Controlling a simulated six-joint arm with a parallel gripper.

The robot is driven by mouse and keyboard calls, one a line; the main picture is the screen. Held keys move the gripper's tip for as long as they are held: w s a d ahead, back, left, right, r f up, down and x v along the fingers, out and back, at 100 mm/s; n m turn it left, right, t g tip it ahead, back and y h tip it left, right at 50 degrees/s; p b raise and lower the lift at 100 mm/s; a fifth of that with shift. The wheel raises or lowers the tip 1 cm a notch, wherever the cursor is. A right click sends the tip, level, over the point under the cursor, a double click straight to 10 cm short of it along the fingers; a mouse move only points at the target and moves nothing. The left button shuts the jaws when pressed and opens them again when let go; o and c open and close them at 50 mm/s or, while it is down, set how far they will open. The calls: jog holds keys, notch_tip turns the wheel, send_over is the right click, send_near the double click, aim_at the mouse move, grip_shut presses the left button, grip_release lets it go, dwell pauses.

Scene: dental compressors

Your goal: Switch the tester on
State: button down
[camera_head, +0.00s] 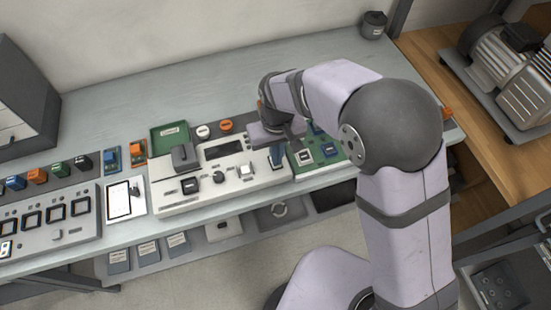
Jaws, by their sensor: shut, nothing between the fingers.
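The tester (217,186) looks to be the long white panel on the bench. It has a dark display (223,149), a round dark knob (218,177) and a black switch-like part (189,186) in a white frame at its left. Which way that part is set is too small to tell. My gripper (276,157) is shut and empty, pointing down over the right end of the panel. A bluish piece shows at its tips; I cannot tell whether it is part of the panel or whether the gripper touches it.
A dark grey block (183,157) stands at the panel's back left, before a green tray (169,134). A green board (318,153) lies to the right, partly behind my arm. A white tablet-like card (124,198) and a grey socket panel (48,222) lie left.

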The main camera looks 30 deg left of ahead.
jog(key=shift+f+b, duration=0.35)
jog(key=shift+f, duration=0.3)
jog(key=shift+d+r, duration=0.1)
jog(key=shift+r, duration=0.05)
notch_tip(320, 180, up, 7)
jog(key=p, duration=0.6)
dwell(0.5)
dwell(0.4)
